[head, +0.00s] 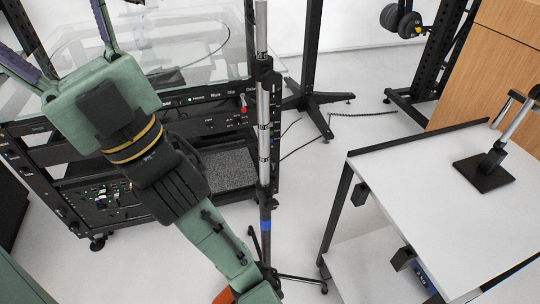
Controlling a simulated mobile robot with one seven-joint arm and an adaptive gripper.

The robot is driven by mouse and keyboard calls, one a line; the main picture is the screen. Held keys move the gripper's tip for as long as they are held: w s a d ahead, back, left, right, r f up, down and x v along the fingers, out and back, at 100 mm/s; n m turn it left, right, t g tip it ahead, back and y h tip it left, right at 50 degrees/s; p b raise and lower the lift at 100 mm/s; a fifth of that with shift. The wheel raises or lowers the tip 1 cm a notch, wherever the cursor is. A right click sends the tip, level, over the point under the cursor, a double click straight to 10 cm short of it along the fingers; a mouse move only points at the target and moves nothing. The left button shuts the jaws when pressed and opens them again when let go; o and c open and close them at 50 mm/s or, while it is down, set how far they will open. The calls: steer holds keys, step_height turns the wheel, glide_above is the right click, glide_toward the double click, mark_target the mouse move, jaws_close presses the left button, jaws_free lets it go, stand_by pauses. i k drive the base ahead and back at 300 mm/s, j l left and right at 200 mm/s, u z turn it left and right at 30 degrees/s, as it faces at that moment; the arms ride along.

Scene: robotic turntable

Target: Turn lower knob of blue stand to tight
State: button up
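The stand (264,145) is an upright silver pole with black collars and a blue band (265,225) low down. Its upper black collar (265,72) is clear. A lower dark collar (264,193) sits above the band; a separate knob there is too small to make out, so its tightness cannot be told. My green arm crosses the lower middle, in front of part of the stand's base. My gripper (58,38) is at the upper left, well away from the pole. Its two purple-edged fingers spread wide apart, their tips cut off by the frame, with nothing visible between them.
A black equipment rack (225,125) with a glass top stands behind my arm and the pole. A white table (425,205) with a black-based device (485,172) is at the right. The stand's legs (300,278) spread on the floor. Pale floor is clear between stand and table.

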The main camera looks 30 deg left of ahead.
mark_target(271, 204)
steer(key=u, duration=0.75)
